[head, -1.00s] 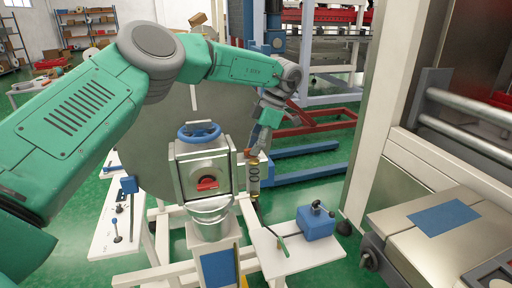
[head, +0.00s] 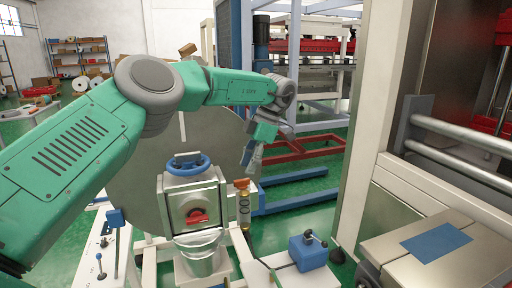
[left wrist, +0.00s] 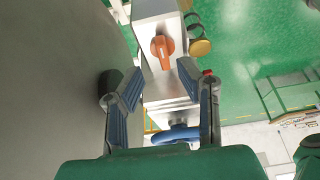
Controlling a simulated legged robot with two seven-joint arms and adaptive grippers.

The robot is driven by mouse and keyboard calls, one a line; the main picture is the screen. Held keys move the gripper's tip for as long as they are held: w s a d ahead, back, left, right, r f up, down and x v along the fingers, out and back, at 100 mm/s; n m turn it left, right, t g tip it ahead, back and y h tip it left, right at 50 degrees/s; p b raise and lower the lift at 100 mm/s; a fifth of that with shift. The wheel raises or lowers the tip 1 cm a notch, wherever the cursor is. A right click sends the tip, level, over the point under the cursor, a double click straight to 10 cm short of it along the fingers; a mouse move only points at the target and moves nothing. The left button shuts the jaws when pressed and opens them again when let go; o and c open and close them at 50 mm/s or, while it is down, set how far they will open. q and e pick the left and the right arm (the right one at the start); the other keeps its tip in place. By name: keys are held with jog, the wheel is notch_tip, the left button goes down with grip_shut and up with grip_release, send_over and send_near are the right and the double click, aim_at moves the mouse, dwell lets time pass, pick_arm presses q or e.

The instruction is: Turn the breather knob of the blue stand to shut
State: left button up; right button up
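A metal valve body (head: 170,203) with a blue handwheel (head: 188,164) on top stands at centre in the head view. A red knob (head: 197,216) is on its front. An amber cylinder (head: 244,208) with an orange cap stands at its right. My left gripper (head: 250,160) is above that cylinder, and its two fingers are apart in the left wrist view (left wrist: 155,85). Between and beyond them, an orange knob (left wrist: 162,50) with a raised bar sits on a pale face, untouched. I cannot tell which one is the breather knob. My right gripper is out of view.
A large grey disc (head: 135,185) stands behind the valve body, close along the left in the left wrist view. A blue box (head: 308,250) with a black lever sits on the frame at lower right. A machine with metal rails (head: 460,150) is at right.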

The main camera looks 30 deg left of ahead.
pick_arm(q)
jog(key=v, duration=0.7)
jog(key=shift+w+d+r, duration=0.15)
jog(key=shift+w+r, duration=0.05)
jog(key=shift+w, duration=0.05)
dwell(0.5)
